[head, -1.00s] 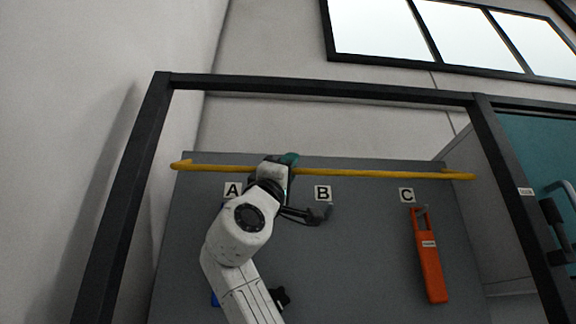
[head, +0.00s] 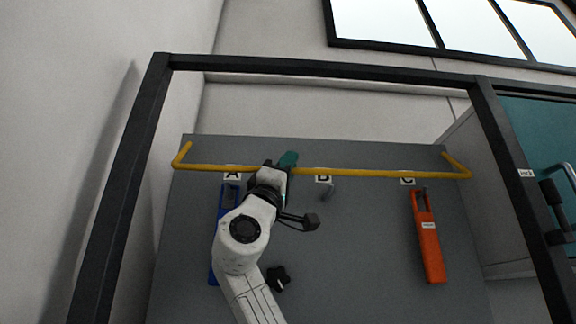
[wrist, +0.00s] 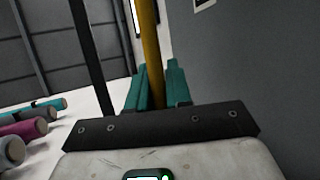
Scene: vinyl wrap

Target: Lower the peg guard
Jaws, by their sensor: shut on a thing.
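The peg guard is a long yellow bar (head: 380,174) with bent ends, running across the upper part of a grey panel (head: 365,250). Its end arms slope up and back towards the panel's top corners. My gripper (head: 288,162) is at the bar between labels A and B, with its teal fingers partly hidden behind my wrist. In the wrist view the yellow bar (wrist: 149,45) runs between the teal fingers of my gripper (wrist: 157,88), which are closed around it. A bare peg (head: 328,189) shows under label B.
A blue tag (head: 217,248) hangs under A, partly behind my arm, and an orange tag (head: 428,250) hangs under C. A black knob (head: 279,280) is low on the panel. A dark frame (head: 320,68) surrounds the panel; a teal door (head: 545,140) stands right.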

